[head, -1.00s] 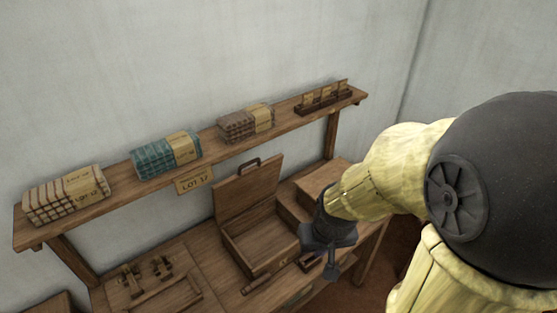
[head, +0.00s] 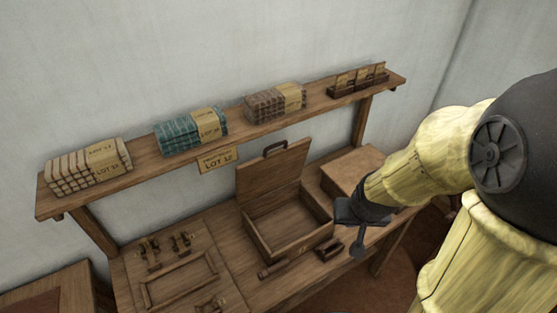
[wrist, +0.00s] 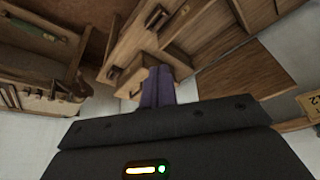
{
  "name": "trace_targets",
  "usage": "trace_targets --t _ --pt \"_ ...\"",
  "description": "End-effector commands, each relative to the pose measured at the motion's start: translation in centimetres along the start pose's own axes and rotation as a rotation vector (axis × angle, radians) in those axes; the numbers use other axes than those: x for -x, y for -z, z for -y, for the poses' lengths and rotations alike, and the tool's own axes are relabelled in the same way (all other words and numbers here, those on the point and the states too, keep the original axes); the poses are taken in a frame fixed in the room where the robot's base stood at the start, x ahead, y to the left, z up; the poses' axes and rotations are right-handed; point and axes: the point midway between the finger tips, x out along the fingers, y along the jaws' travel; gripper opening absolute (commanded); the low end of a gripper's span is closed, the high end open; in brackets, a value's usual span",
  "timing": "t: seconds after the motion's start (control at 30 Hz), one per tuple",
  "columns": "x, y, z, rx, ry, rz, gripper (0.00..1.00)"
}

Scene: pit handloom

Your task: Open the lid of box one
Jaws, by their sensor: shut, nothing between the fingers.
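An open wooden box (head: 262,236) stands on the bench in the head view. Its lid (head: 270,182) stands up at the back, leaning on or near the shelf front, with a dark handle (head: 275,149) on its top edge. The inside looks empty. A second wooden box (head: 350,172) with a flat closed top stands to its right. I cannot read a number on either box. My gripper (head: 358,250) is just right of the open box's front right corner, apart from the lid. In the wrist view, its purple fingers (wrist: 158,88) are together and empty.
A shelf (head: 140,172) above the bench holds several cloth bundles (head: 190,130) and a card rack (head: 358,80). A lot sign (head: 217,160) hangs from it. A panel with a frame (head: 180,283) lies on the bench at left. Small wooden tools (head: 328,248) lie before the open box.

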Motion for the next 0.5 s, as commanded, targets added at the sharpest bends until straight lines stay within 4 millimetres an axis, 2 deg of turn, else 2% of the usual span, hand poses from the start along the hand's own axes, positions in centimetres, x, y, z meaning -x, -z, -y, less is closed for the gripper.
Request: trace_targets --t 0.03,0.2,0.4,0.5 --pt "-2.2 0.5 0.1 -0.016 0.009 -0.040 0.00" --pt "-7.1 3.7 1.9 -0.084 0.101 -0.226 0.00" --pt "-11.4 6.6 5.4 -0.194 0.314 -0.415 0.00" --pt "-12.8 7.6 7.3 -0.264 0.456 -0.489 0.00"
